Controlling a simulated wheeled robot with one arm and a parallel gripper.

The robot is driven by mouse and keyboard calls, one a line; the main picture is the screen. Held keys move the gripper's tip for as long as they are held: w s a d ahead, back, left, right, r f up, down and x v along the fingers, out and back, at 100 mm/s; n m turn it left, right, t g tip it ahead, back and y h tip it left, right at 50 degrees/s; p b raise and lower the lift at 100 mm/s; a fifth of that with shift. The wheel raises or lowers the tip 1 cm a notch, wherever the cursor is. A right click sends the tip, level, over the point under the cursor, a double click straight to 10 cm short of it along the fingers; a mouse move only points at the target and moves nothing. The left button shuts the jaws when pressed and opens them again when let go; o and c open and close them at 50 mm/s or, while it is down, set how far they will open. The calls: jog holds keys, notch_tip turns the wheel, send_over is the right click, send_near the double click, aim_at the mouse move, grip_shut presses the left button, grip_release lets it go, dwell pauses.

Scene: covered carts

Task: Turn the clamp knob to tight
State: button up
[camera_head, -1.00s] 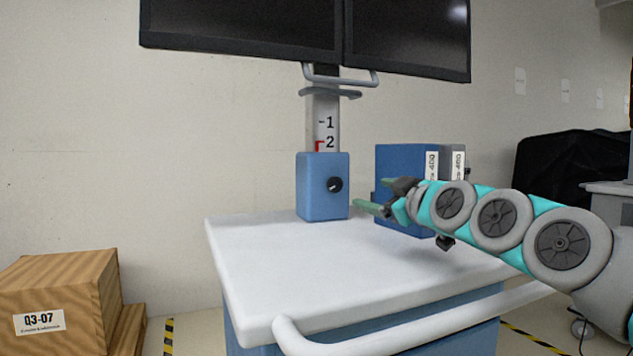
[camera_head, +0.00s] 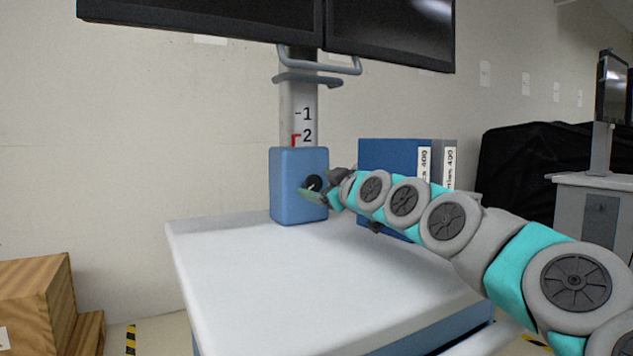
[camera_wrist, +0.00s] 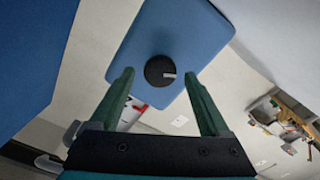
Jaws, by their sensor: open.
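The clamp knob (camera_wrist: 160,71) is a round black dial with a light pointer mark, on the face of a blue clamp box (camera_head: 290,188). The box sits around the grey column at the back of the white cart top. In the head view the knob (camera_head: 314,182) is partly hidden by my gripper (camera_head: 312,193), which is right in front of it. In the wrist view my gripper (camera_wrist: 160,95) is open, its green fingers apart with the knob between and just beyond their tips. The gap to the knob is hard to judge. The fingers hold nothing.
Blue and grey binders (camera_head: 392,160) stand right of the clamp box, close behind my arm. Two monitors (camera_head: 390,30) hang above on the column (camera_head: 297,115) with its scale. Wooden boxes (camera_head: 30,300) stand at lower left.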

jog(key=shift+w+a, duration=0.25)
jog(key=shift+w, duration=0.2)
grip_shut()
dwell(0.5)
